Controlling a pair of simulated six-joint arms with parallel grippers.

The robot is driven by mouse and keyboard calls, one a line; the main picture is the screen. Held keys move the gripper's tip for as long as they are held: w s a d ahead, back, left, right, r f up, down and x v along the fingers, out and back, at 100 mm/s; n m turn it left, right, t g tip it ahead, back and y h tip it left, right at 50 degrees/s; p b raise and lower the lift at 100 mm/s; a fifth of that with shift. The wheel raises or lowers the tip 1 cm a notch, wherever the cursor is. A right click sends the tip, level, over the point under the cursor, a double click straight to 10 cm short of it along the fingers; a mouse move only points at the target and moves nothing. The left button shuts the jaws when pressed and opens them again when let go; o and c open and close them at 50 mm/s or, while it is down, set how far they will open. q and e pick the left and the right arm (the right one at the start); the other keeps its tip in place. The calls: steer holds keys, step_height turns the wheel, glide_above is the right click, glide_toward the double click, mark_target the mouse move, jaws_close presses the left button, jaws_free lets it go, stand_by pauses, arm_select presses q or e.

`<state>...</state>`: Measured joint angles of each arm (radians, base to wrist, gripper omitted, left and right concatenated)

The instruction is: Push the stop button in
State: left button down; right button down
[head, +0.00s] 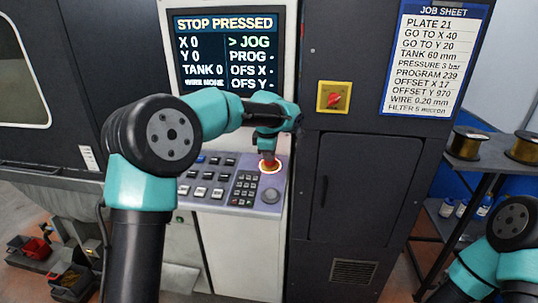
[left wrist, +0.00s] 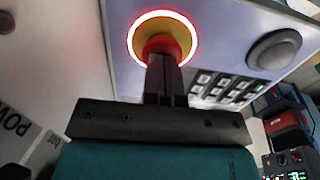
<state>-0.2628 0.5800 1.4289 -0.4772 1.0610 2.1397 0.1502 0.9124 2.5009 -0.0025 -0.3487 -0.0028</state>
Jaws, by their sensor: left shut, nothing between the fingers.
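The red stop button (head: 269,167) sits on the sloping control panel (head: 215,207) in a yellow surround. In the left wrist view the stop button (left wrist: 163,46) has a glowing red-white ring around it. My left gripper (head: 267,154) is shut and empty, pointing down with its fingertips at the button, apparently touching it. In the left wrist view its closed fingers (left wrist: 165,72) cover part of the button. The screen (head: 226,52) above reads "STOP PRESSED". My right gripper is out of view; only part of that arm shows at the lower right.
Rows of keys (head: 206,177), a keypad (head: 245,188) and a round grey knob (head: 271,196) lie close to the button. A red switch on a yellow plate (head: 333,97) and a job sheet (head: 436,58) are to the right. A shelf holds wire spools (head: 467,143).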

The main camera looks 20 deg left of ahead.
arm_select(q)
steer(key=v, duration=1.4)
steer(key=shift+d, duration=0.1)
stand_by(1.8)
